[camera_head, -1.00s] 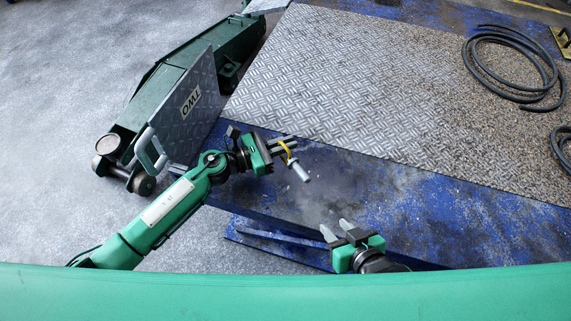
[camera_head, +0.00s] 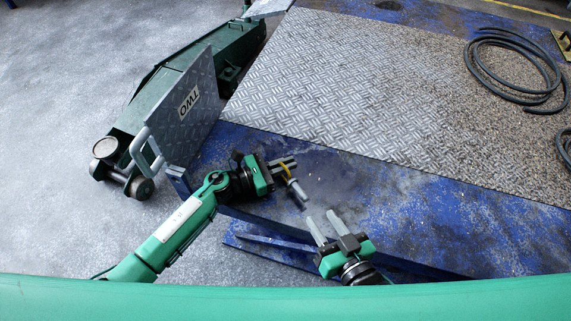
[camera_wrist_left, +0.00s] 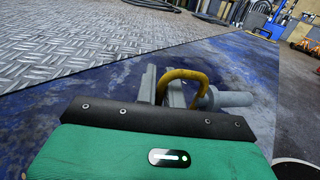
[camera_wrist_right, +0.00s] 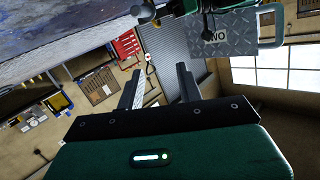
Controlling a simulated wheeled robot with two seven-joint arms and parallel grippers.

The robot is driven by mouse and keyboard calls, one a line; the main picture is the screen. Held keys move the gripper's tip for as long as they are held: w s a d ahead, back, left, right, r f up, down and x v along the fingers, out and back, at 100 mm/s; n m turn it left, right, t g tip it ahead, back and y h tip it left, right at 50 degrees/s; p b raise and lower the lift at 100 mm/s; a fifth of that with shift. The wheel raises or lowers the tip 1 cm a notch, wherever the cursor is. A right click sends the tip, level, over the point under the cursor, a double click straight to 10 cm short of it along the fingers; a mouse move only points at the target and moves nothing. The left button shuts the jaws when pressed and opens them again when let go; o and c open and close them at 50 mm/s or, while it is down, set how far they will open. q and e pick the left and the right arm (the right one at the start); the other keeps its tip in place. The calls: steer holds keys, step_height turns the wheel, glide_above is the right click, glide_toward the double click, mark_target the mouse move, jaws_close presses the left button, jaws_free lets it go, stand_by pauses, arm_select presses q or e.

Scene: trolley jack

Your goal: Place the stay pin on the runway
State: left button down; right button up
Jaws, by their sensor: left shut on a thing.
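The stay pin (camera_head: 298,188) is a grey cylinder with a yellow loop handle (camera_wrist_left: 182,76). My left gripper (camera_head: 290,165) is shut on it and holds it over the blue part of the runway (camera_head: 420,212). In the left wrist view the pin (camera_wrist_left: 232,98) sticks out to the right of the fingers; the fingers partly hide its other end. I cannot tell its exact height above the surface. My right gripper (camera_head: 324,222) is open and empty, below and right of the pin near the runway's front edge. Its spread fingers (camera_wrist_right: 160,86) also show in the right wrist view.
A grey chequer plate (camera_head: 340,75) covers the far part of the runway. A black coiled hose (camera_head: 525,98) lies at right. A dark green trolley jack (camera_head: 165,85) with an upright plate marked "TWO" (camera_head: 205,88) stands at left. The blue strip right of the pin is clear.

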arm_select(q)
steer(key=shift+f, duration=0.1)
steer(key=c, duration=1.5)
jaws_free()
arm_select(e)
steer(key=shift+w+d+r+t, duration=0.15)
steer(key=shift+w+r+t, duration=0.2)
steer(key=shift+r, duration=0.2)
steer(key=shift+w+d+r+t, duration=0.1)
steer(key=shift+w+r+t, duration=0.2)
steer(key=shift+r, duration=0.2)
arm_select(q)
steer(key=shift+r, duration=0.2)
steer(key=v, duration=1.2)
steer(key=shift+f, duration=0.15)
arm_select(e)
steer(key=f, duration=0.1)
steer(key=s+g, duration=0.1)
steer(key=f, duration=0.1)
steer(key=shift+s+a+f+g, duration=0.3)
steer(key=shift+s+f+g, duration=0.05)
